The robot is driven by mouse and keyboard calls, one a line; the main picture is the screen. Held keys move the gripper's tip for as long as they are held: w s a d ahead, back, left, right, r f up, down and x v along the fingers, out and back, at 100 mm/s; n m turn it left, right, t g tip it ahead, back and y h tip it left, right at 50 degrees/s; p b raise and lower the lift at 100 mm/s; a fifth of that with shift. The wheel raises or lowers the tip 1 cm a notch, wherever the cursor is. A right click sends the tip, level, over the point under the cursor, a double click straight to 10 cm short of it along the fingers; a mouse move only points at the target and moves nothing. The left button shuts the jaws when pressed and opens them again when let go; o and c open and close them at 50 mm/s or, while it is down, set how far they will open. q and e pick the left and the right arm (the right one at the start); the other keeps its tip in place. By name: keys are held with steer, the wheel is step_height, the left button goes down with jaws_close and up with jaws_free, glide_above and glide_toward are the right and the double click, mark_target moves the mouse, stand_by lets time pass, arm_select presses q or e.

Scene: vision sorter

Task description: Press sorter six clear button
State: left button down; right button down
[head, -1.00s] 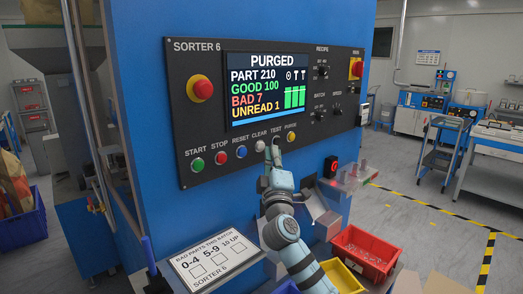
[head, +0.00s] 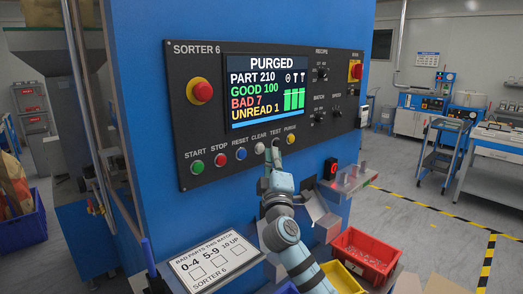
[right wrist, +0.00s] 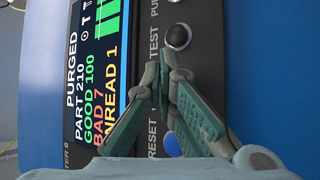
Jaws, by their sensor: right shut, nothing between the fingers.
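The sorter 6 panel (head: 215,140) faces me with a row of buttons under its screen (head: 265,90). The white button under the CLEAR label (head: 260,147) shows just left of my fingertips in the head view. My right gripper (head: 271,150) is shut and empty, its tips close to the panel between the CLEAR and TEST buttons; I cannot tell whether they touch. In the right wrist view the shut fingertips (right wrist: 164,62) lie over the CLEAR area and hide that button. The black TEST button (right wrist: 178,37) and blue RESET button (right wrist: 172,145) show there. My left gripper is not in view.
The screen reads PURGED, PART 210, GOOD 100, BAD 7, UNREAD 1. A red stop knob (head: 201,91) and the yellow PURGE button (head: 291,138) are nearby. A batch card (head: 208,264) and a red bin (head: 364,256) are below.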

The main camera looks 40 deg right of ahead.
steer(key=shift+w, duration=0.15)
steer(key=shift+w, duration=0.25)
steer(key=shift+w+a+b, duration=0.1)
steer(key=shift+w+b, duration=0.3)
steer(key=shift+b, duration=0.05)
stand_by(0.8)
stand_by(0.3)
steer(key=shift+s+p, duration=0.3)
steer(key=shift+s, duration=0.5)
steer(key=shift+s, duration=0.1)
steer(key=s, duration=0.3)
steer(key=s+p, duration=0.1)
steer(key=shift+s+d, duration=0.3)
steer(key=shift+s, duration=0.1)
